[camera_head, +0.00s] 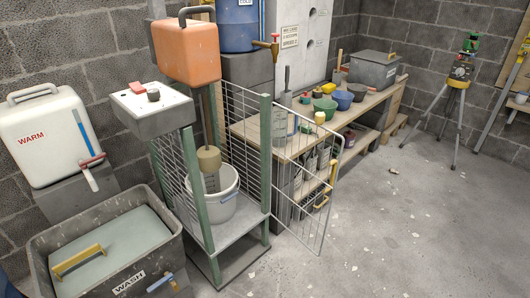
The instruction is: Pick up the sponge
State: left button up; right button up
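No object is plain enough here to name the sponge for certain. Either could be a sponge; I cannot tell at this size. Neither of my grippers is in view.
A grey wash tub (135,277) with a yellow-handled tool (78,262) stands front left. A wire cage with its mesh door (308,185) swung open holds a white bucket (222,199). A tripod (455,105) stands back right. The right floor is mostly clear.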

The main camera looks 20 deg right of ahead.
aim_at(328, 88)
jog(key=z, duration=2.3)
jog(key=i, duration=2.95)
jog(key=u, duration=3.7)
jog(key=i, duration=0.45)
jog(key=z, duration=0.05)
jog(key=k, duration=0.5)
jog(key=z, duration=0.95)
